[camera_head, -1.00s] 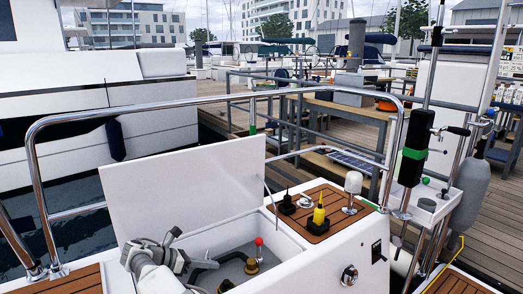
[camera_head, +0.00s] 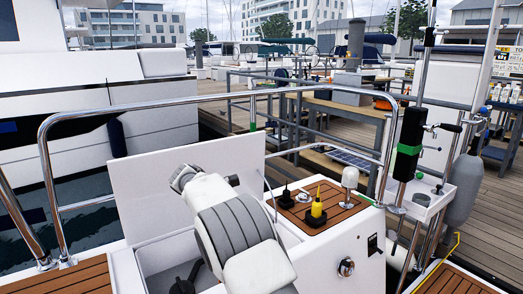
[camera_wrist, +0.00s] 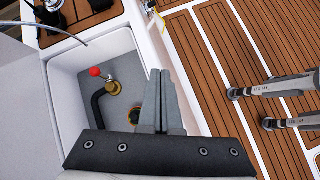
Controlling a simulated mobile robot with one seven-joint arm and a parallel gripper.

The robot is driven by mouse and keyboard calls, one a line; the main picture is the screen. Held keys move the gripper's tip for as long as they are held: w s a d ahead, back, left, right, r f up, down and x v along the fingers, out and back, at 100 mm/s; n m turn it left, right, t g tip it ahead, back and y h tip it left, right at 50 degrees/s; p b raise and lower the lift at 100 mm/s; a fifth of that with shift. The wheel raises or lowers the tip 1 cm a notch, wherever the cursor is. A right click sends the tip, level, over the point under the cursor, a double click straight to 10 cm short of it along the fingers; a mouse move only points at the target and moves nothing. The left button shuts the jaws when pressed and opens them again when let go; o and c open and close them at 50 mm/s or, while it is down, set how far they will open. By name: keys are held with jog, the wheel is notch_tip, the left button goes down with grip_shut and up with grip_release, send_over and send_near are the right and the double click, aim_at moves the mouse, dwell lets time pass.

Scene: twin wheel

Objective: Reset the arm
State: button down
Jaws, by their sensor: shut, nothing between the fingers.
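My gripper (camera_wrist: 160,75) is shut and empty in the wrist view, its two grey fingers together. It appears over the open white locker (camera_wrist: 62,88), beside the inner edge of the locker's right wall. My white and grey arm (camera_head: 236,228) is raised across the front of the locker in the head view, and the gripper's fingers cannot be made out there. Inside the locker, the wrist view shows a red knob (camera_wrist: 95,71), a brass fitting (camera_wrist: 113,88) and a black hose (camera_wrist: 97,108).
The white locker lid (camera_head: 140,190) stands open behind my arm. A steel rail (camera_head: 240,97) arches over the locker. A teak panel (camera_head: 336,199) with a yellow-topped black item (camera_head: 317,207) lies to the right.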

jog(key=s+d+r+m+y, duration=0.5)
jog(key=s+d+r+m, duration=0.5)
jog(key=s+d+r, duration=0.55)
jog(key=s+d+f+m+t+y, duration=0.15)
jog(key=s+m, duration=0.35)
jog(key=s, duration=0.6)
jog(key=s+d+f+m+t+y, duration=0.15)
jog(key=s+m, duration=0.25)
jog(key=s, duration=0.7)
notch_tip(320, 180, up, 24)
jog(key=p, duration=2.5)
jog(key=shift+w, duration=0.1)
